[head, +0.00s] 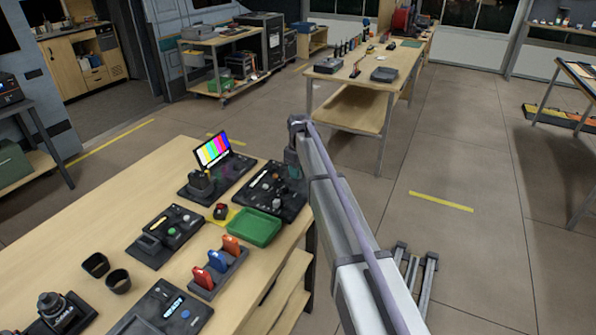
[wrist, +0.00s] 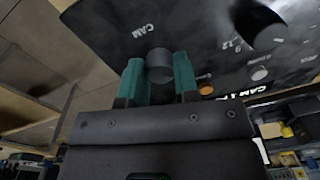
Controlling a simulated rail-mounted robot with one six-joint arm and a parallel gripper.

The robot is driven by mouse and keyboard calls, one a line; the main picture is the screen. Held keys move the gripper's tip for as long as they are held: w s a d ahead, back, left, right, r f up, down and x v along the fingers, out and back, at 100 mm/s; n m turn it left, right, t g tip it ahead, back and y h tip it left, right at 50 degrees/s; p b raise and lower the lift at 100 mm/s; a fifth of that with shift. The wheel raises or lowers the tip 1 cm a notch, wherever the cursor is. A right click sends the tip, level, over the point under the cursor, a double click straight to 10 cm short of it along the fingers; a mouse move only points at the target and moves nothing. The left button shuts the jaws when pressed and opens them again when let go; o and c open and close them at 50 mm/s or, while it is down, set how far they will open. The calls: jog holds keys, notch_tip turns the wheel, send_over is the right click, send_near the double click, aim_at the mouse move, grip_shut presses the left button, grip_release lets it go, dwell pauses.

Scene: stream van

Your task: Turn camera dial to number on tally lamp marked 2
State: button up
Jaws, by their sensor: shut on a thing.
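In the wrist view, the teal fingers of my gripper (wrist: 160,80) stand on either side of a dark round dial (wrist: 160,62) and are shut on it. The dial sits on a black panel (wrist: 190,35) with white "CAM" lettering. The same black panel (head: 262,203) is at the table's far right corner in the head view, with my gripper (head: 293,165) at its back right edge. The dial is hidden there. The dial's setting and a lamp marked 2 cannot be made out.
Another dark knob (wrist: 262,28), a small grey knob (wrist: 259,73) and an orange round part (wrist: 206,88) are close to my fingers. A colour-bar screen (head: 213,150) and a green tray (head: 253,228) flank the panel.

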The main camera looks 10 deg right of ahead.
jog(key=m, duration=0.4)
jog(key=shift+m, duration=2.2)
jog(key=o, duration=0.9)
jog(key=r+p, duration=1)
jog(key=shift+d+r+p, duration=0.25)
jog(key=shift+r+p, duration=0.15)
